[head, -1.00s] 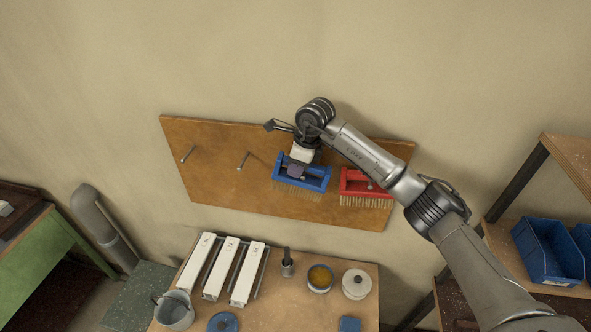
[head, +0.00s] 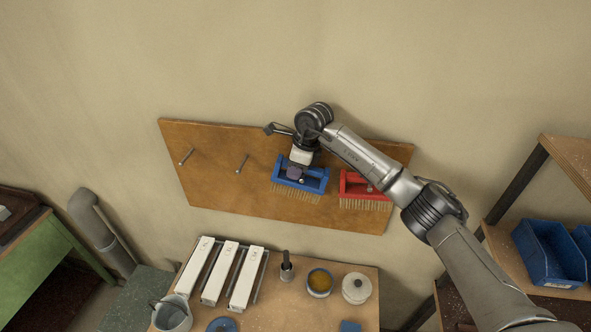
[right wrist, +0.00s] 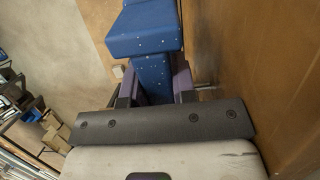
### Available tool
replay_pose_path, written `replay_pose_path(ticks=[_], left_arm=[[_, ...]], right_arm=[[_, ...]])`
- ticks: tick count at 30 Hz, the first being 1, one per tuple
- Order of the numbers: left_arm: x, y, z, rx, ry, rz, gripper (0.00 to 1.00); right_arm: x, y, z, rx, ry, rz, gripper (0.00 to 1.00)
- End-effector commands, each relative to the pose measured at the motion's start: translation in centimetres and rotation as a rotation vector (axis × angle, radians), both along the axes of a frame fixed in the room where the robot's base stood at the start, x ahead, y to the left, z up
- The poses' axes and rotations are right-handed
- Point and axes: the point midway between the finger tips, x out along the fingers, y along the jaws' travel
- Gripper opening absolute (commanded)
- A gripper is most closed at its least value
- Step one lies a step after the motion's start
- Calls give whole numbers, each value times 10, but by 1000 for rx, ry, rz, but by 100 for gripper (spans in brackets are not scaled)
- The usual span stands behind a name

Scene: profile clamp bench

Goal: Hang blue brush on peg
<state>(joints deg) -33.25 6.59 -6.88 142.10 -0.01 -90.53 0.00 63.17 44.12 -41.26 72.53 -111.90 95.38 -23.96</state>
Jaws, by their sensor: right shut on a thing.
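The blue brush (head: 316,186) is at the wooden peg board (head: 220,190), bristles down, left of the red brush. It shows large in the right wrist view (right wrist: 146,30). My right gripper (head: 297,174) is shut on the blue brush; in the right wrist view its fingers (right wrist: 154,82) are on both sides of a blue part of it. Whether a peg passes through the brush is hidden by the gripper and brush. Two bare pegs show on the board, one at far left (head: 186,156) and one nearer the middle (head: 242,163). My left gripper is not in view.
The red brush (head: 352,188) is on the board just right of the blue one. Blue bins (head: 545,255) stand on a shelf at right.

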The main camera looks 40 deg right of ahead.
Motion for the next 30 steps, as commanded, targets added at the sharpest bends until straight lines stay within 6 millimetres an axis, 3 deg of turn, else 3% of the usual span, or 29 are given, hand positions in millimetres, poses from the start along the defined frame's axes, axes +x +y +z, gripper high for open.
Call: replay_pose_path(ticks=[1,12,13,21,30], left_arm=[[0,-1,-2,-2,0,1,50],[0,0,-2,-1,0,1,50],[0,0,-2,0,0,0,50],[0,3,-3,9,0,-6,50],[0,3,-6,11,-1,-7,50]], right_arm=[[-1,-10,-12,-10,14,-16,0],[-1,-11,-13,-12,14,-18,0],[-1,-11,-13,-12,14,-18,26],[-1,-11,-13,-12,14,-18,52],[-2,-12,-8,-12,12,-18,55]])
